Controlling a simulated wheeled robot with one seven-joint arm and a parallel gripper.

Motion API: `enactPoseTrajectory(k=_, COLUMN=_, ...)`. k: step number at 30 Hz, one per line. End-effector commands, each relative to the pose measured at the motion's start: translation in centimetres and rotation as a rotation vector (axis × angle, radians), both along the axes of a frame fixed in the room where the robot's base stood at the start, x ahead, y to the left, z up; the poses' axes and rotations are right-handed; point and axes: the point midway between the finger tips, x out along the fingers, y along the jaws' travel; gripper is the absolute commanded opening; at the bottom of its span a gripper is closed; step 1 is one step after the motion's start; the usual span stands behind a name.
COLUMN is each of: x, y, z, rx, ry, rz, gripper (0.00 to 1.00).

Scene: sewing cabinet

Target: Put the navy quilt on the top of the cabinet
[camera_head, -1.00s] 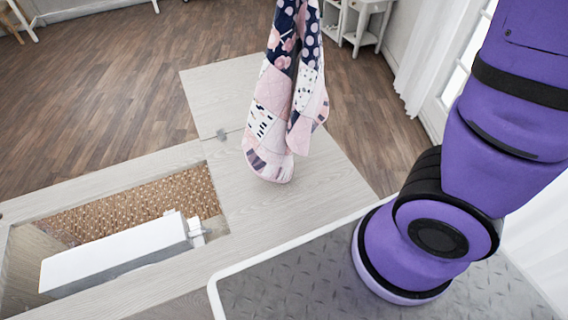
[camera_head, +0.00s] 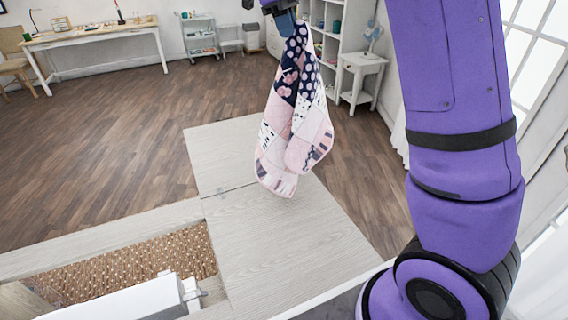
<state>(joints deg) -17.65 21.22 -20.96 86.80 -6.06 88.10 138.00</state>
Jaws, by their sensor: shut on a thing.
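The quilt (camera_head: 297,125) is a patchwork of navy, pink and white pieces. It hangs bunched and folded from my gripper (camera_head: 285,22) at the top of the head view. My gripper is shut on its upper end; the fingertips are partly hidden by the cloth. The quilt hangs in front of the pale wood cabinet top (camera_head: 265,245). Its lower end overlaps the top in the picture, and I cannot tell whether it touches. The cabinet top has a flat panel on the right and an open recess on the left.
A white sewing machine (camera_head: 130,300) lies in the recess (camera_head: 130,262) at lower left. A small white side table (camera_head: 361,70) and shelves stand behind on the right. A desk (camera_head: 95,38) and a cart (camera_head: 200,35) stand at the back. The wooden floor (camera_head: 110,130) between is clear.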

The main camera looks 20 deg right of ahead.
Motion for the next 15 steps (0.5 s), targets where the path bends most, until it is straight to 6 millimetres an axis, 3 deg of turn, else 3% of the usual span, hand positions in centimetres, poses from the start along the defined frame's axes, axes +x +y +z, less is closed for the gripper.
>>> enactPoseTrajectory(k=15, x=7.8, y=-4.5, z=0.2, rx=-0.003, ry=0.0, rz=-0.218, gripper=0.0)
